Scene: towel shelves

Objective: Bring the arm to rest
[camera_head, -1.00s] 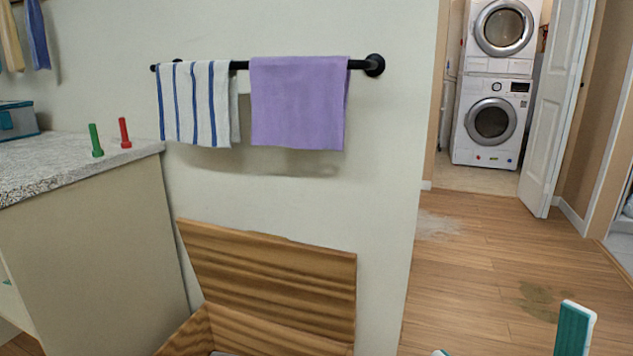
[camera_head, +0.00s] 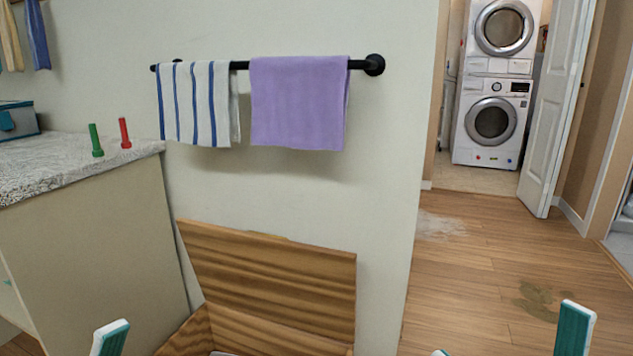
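My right gripper (camera_head: 507,340) shows at the bottom right edge, with two white and teal fingertips wide apart and nothing between them. Its left fingertip is barely in the picture. One white and teal fingertip of my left gripper (camera_head: 110,338) shows at the bottom left, in front of the counter cabinet. Its other finger is out of view, so how far it is open does not show. Both arms are below the picture. Neither gripper is seen touching anything.
A wooden chest with its lid (camera_head: 275,282) raised stands against the wall. A striped towel (camera_head: 197,105) and a purple towel (camera_head: 298,103) hang on a black rail (camera_head: 358,65). The counter (camera_head: 75,165) is at left. Wooden floor (camera_head: 480,270) is open at right.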

